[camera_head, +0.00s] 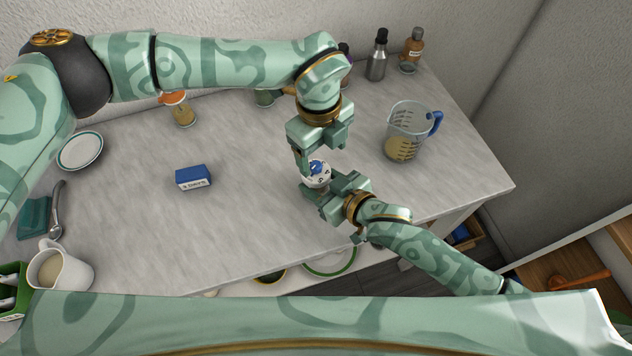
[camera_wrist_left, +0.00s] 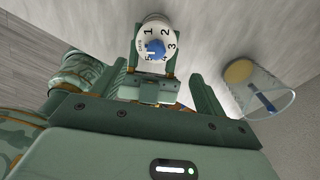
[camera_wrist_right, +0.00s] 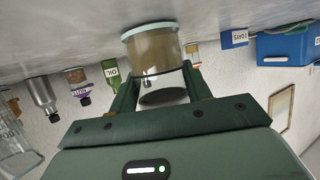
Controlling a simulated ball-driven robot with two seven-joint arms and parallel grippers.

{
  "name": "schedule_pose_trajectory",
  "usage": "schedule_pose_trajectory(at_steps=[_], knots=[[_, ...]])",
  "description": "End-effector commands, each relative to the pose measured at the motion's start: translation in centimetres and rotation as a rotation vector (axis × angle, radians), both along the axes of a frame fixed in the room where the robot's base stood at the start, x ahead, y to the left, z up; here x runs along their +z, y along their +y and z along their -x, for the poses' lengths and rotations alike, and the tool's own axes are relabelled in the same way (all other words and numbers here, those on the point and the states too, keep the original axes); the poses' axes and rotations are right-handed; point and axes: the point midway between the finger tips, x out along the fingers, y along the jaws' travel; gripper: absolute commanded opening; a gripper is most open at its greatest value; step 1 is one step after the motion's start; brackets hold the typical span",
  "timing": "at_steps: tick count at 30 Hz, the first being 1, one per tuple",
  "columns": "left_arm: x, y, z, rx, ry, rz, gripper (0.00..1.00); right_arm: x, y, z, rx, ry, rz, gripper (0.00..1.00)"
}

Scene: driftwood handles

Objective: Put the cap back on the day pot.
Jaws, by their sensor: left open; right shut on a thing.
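The day pot (camera_wrist_right: 154,52), a clear jar with tan contents and a pale teal base, is between the fingers of my right gripper (camera_wrist_right: 162,68); this view is upside down.
A blue box (camera_head: 192,178) lies left on the worktop (camera_head: 245,215). A measuring jug (camera_head: 407,130) stands to the right. Bottles (camera_head: 377,58) stand at the back. A plate (camera_head: 80,151) and a mug (camera_head: 66,272) are at far left. The worktop between box and grippers is clear.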

Motion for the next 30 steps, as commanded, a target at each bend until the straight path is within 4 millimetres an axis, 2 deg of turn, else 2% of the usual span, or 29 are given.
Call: schedule_pose_trajectory(at_steps=[3, 16, 20, 30], knots=[[1.6, 0.6, -0.5, -0.004, -0.02, -0.029, 0.73, 0.0, 0.0, 0.0, 0.0, -0.001, -0.001, 0.0], [1.4, 1.2, -0.4, -0.017, -0.016, -0.063, 0.73, 0.0, 0.0, 0.0, 0.0, -0.001, -0.001, 0.0], [0.1, 1.2, -0.4, -0.016, -0.014, -0.063, 0.73, 0.0, 0.0, 0.0, 0.0, -0.001, -0.001, 0.0], [-4.9, 1.2, -0.4, -0.015, -0.015, -0.063, 0.73, 0.0, 0.0, 0.0, 0.0, -0.001, -0.001, 0.0]])
